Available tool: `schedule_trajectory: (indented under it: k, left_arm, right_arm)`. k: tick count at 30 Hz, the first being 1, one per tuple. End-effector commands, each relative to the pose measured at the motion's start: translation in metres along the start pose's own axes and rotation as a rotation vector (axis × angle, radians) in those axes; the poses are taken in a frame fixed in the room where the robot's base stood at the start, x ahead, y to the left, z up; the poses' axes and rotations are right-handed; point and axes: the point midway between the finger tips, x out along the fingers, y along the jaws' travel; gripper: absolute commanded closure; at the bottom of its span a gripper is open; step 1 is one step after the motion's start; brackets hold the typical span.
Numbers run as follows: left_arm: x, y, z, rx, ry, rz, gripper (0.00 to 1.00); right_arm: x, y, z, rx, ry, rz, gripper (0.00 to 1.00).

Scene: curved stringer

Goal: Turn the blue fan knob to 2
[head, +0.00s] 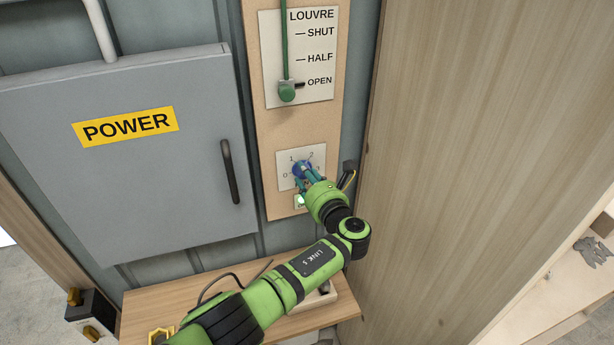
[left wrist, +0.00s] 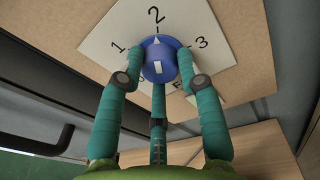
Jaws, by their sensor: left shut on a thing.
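The blue fan knob (head: 301,168) sits on a white dial plate (head: 284,153) on the wooden panel, below the louvre lever. In the left wrist view, the knob (left wrist: 159,66) has a small white pointer at its top, toward the 2, with 1 to the left and 3 to the right. A white mark also shows on its front face. My left gripper (head: 305,174) is shut on the knob; in the left wrist view its teal fingers (left wrist: 158,72) hold it from both sides, with a third finger below. My right gripper is not in view.
A green louvre lever (head: 287,91) hangs at OPEN above. A grey POWER cabinet (head: 130,170) with a dark handle stands left. A tall wooden board (head: 460,130) rises close on the right. A wooden shelf (head: 150,300) lies below. A small green-lit part (head: 300,201) sits under the dial.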

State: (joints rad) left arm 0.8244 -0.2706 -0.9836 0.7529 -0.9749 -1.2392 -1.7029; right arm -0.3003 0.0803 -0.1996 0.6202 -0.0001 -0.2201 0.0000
Motion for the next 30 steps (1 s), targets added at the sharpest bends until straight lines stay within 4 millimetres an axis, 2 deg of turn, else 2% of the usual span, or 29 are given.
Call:
schedule_trajectory:
  k: [9, 21, 22, 23, 24, 30]
  left_arm:
    - [0.0, -0.0001, -0.0005, 0.073, -0.004, 0.007, 0.97]
    - [0.0, 0.0001, -0.0013, 0.078, -0.003, 0.009, 0.97]
    - [0.0, 0.0001, -0.0014, 0.078, -0.003, 0.009, 0.6]
    - [0.0, 0.0002, -0.0014, 0.078, -0.003, 0.009, 0.48]
    - [0.0, 0.0002, -0.0014, 0.078, -0.003, 0.009, 0.41]
    - [0.0001, 0.0002, -0.0012, 0.078, -0.003, 0.009, 0.41]
  right_arm:
    - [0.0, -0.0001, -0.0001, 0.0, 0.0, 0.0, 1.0]
    - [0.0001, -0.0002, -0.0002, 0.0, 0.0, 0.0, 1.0]
    - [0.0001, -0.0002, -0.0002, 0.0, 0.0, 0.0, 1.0]
    - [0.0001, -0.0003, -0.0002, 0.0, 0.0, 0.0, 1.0]
    - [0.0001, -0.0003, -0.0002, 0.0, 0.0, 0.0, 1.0]
    - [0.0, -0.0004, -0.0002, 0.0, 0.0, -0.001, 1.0]
